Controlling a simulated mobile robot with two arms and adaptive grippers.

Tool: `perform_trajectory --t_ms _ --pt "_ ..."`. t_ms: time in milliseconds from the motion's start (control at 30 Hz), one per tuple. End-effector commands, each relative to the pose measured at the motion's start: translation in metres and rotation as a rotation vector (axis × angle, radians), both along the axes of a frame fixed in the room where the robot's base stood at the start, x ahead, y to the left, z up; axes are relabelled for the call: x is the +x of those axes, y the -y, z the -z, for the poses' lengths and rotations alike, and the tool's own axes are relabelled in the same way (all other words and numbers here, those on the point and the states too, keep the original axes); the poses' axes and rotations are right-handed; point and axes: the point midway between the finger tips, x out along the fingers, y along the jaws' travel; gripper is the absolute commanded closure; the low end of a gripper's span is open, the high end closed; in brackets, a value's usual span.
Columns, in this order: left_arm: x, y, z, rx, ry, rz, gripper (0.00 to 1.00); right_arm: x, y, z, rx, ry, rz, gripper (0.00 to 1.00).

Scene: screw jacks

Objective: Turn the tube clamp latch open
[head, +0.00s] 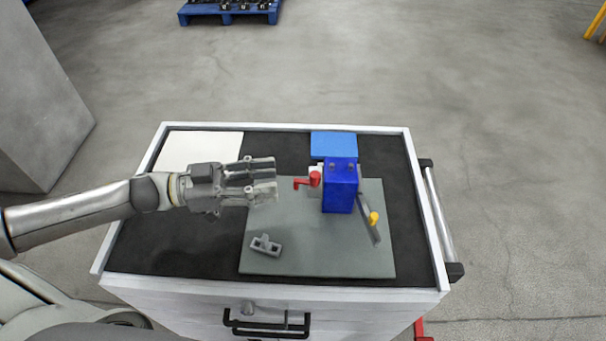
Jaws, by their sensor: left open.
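A blue block (341,187) stands upright on a grey plate (300,258) on top of the cart. A red latch handle (314,179) sticks out from its left side, with a pale grey part behind it. I take this red part for the tube clamp latch. My left gripper (275,177) comes in from the left, open and empty, with its fingers pointing right. Its fingertips are a short way left of the red latch and appear apart from it. My right gripper is not in view.
A grey bracket (265,245) lies at the plate's front left. A grey bar with a yellow knob (374,218) is right of the block. A white sheet (200,148) and a blue pad (333,144) lie at the back. The cart rim (290,127) is raised.

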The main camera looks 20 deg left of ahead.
Motion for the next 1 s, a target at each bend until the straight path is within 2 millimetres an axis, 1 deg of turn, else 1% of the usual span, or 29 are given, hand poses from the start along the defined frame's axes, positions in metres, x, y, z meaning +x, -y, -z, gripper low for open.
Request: perform_trajectory --t_ms 300,500,700,967,1000 --pt "0.02 0.039 -0.003 -0.004 0.004 0.0 0.6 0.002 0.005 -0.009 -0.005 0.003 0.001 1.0" --pt "0.029 0.059 -0.002 -0.002 0.001 -0.001 0.6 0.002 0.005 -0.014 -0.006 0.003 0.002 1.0" --pt "0.033 0.068 -0.001 0.0 0.001 0.0 0.6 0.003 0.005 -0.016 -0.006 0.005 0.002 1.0" --pt "0.034 0.069 0.0 0.001 0.0 0.0 0.6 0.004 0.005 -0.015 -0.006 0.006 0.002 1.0" --pt "0.034 0.069 0.0 0.001 0.0 0.0 0.64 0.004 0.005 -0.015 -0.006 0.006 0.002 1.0"
